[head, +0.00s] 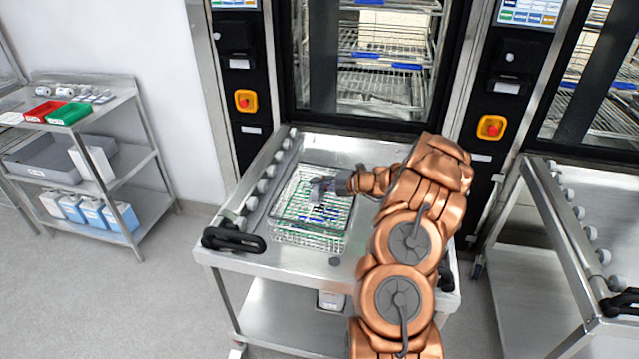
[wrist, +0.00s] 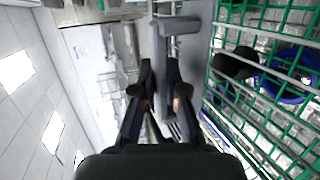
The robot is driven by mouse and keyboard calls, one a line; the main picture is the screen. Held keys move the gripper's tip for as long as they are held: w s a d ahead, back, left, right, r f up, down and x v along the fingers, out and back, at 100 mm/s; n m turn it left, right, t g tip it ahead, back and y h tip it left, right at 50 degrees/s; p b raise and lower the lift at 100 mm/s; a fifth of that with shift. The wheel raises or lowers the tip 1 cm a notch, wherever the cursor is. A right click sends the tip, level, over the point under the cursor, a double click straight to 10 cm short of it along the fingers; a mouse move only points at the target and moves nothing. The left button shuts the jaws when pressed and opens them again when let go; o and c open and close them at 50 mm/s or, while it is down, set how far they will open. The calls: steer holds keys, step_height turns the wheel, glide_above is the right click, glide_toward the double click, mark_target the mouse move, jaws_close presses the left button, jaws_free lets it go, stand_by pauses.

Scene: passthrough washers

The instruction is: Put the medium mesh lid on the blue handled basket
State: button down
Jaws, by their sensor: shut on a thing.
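The blue handled basket (head: 310,241), a wire basket, stands on the steel trolley, left of my arm in the head view. The green-wired mesh lid (head: 298,212) shows over it; I cannot tell whether it touches the rim. Green wires of the mesh lid also fill the right side of the wrist view (wrist: 222,110), with blue parts of the basket (wrist: 290,58) behind them. My gripper (head: 318,187) lies level above the basket, pointing left.
The steel trolley (head: 290,257) has a black handle (head: 233,240) at its front left and rollers along its left side. A washer with a glass door (head: 365,70) stands behind. A shelf rack (head: 110,165) stands at left, and another trolley (head: 585,195) at right.

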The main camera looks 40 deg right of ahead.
steer(key=shift+f, duration=1.05)
steer(key=c, duration=1.1)
jaws_free()
steer(key=shift+c, duration=0.2)
step_height(320, 180, up, 15)
steer(key=p, duration=1.2)
